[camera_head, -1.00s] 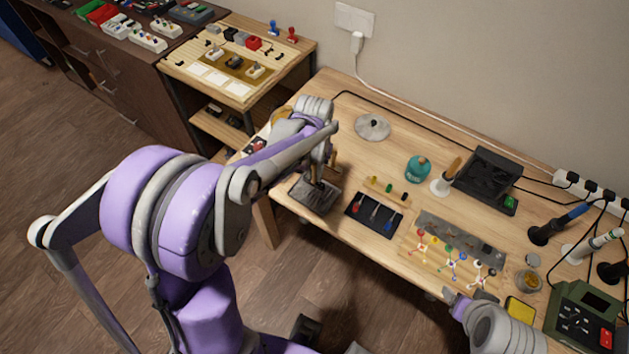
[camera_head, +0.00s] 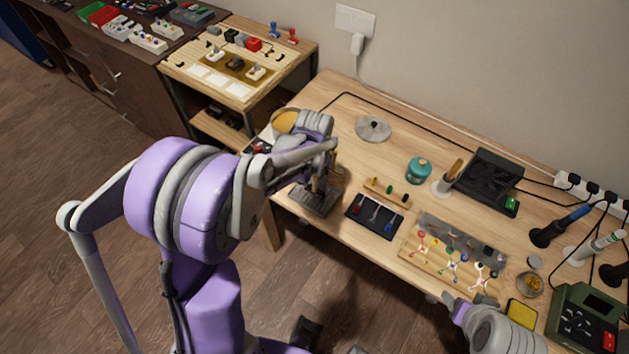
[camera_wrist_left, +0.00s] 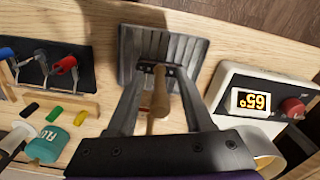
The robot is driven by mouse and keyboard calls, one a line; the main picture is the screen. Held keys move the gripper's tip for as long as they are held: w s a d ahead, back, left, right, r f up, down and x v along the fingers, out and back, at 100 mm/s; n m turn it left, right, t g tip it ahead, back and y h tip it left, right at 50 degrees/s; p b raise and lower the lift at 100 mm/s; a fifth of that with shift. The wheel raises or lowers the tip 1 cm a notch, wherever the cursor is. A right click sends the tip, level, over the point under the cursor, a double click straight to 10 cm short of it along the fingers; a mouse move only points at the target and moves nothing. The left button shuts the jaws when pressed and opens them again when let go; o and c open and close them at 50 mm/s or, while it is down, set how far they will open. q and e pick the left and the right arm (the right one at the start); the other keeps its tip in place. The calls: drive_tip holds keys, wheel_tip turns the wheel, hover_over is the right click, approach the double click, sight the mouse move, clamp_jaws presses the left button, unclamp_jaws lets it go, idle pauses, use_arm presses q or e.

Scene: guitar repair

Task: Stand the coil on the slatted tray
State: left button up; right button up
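The slatted tray (camera_head: 316,198) is a dark ridged tray at the table's front edge, partly covered by my left gripper in the head view. It shows more fully in the left wrist view (camera_wrist_left: 190,55). My left gripper (camera_wrist_left: 160,72) is over the tray, its two fingers closed on the ends of a dark bar with small light dots, which looks like the coil (camera_wrist_left: 150,68). A tan, rod-like piece shows between the fingers. Whether the coil touches the tray is unclear. My right gripper (camera_head: 470,301) is at the front edge on the right; its fingers are unclear.
A black tool mat (camera_head: 374,213) lies right of the tray, with small coloured pieces (camera_head: 389,189) behind it. A white station with a lit display (camera_wrist_left: 245,103) stands close beside the tray. A teal bottle (camera_head: 418,170) and a grey disc (camera_head: 373,129) stand farther back.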

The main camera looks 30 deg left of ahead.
use_arm(q)
drive_tip(key=shift+r, duration=0.1)
drive_tip(key=shift+r, duration=0.35)
wheel_tip(320, 180, up, 11)
drive_tip(key=shift+f+p, duration=0.2)
drive_tip(key=shift+p, duration=0.45)
drive_tip(key=shift+r, duration=0.3)
drive_tip(key=shift+s+d+r, duration=0.15)
drive_tip(key=shift+s+r, duration=0.05)
drive_tip(key=shift+s, duration=0.1)
drive_tip(key=s+d+m+t, duration=0.1)
drive_tip(key=s+d+t, duration=0.1)
drive_tip(key=s, duration=0.5)
drive_tip(key=s+d+f+m+t, duration=0.1)
drive_tip(key=s+d+t, duration=0.2)
drive_tip(key=s, duration=0.4)
drive_tip(key=shift+s+d+f+t, duration=0.25)
drive_tip(key=shift+d+t, duration=0.05)
drive_tip(key=shift+d, duration=0.45)
drive_tip(key=shift+a, duration=0.1)
